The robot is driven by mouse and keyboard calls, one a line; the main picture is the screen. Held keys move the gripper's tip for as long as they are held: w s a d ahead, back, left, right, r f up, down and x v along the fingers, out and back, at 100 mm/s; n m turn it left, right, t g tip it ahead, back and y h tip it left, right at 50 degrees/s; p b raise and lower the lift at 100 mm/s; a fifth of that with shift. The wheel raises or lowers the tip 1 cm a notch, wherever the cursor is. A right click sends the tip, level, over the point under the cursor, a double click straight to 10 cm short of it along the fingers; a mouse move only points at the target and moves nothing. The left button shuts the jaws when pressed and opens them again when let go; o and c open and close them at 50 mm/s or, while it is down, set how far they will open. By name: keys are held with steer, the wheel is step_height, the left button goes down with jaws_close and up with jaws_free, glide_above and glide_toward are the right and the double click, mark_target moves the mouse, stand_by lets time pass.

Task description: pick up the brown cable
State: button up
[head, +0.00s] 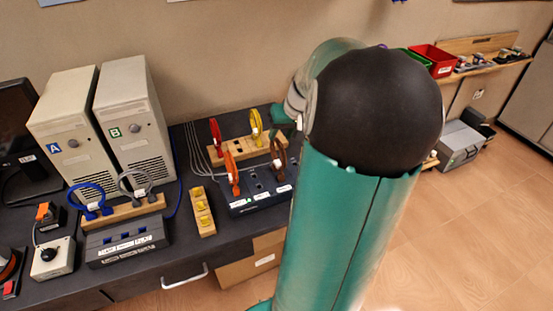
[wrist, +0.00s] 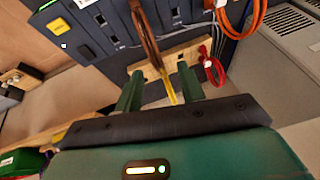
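The brown cable (head: 278,153) is a loop standing upright at the right end of the dark socket box (head: 258,205). In the wrist view the brown cable (wrist: 143,35) hangs down from the top edge, edge-on, just beyond the space between my fingers. My gripper (wrist: 160,88) is open, its two green fingers apart, and I see nothing gripped. In the head view part of my gripper (head: 284,117) shows just above the brown cable, beside my arm. The wrist picture does not clearly show contact with the cable.
Close by are an orange cable (head: 232,174), a red cable (head: 216,136) and a yellow cable (head: 256,125), the last two on a wooden block (head: 238,150). Two computer towers (head: 134,115) stand left. A yellow-topped wooden block (head: 202,211) lies left of the socket box.

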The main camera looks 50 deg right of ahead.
mark_target(278, 140)
steer(key=x, duration=0.7)
steer(key=shift+w+d+f, duration=0.1)
steer(key=shift+d+f, duration=0.15)
steer(key=shift+f, duration=0.1)
steer(key=shift+c, duration=0.2)
jaws_close()
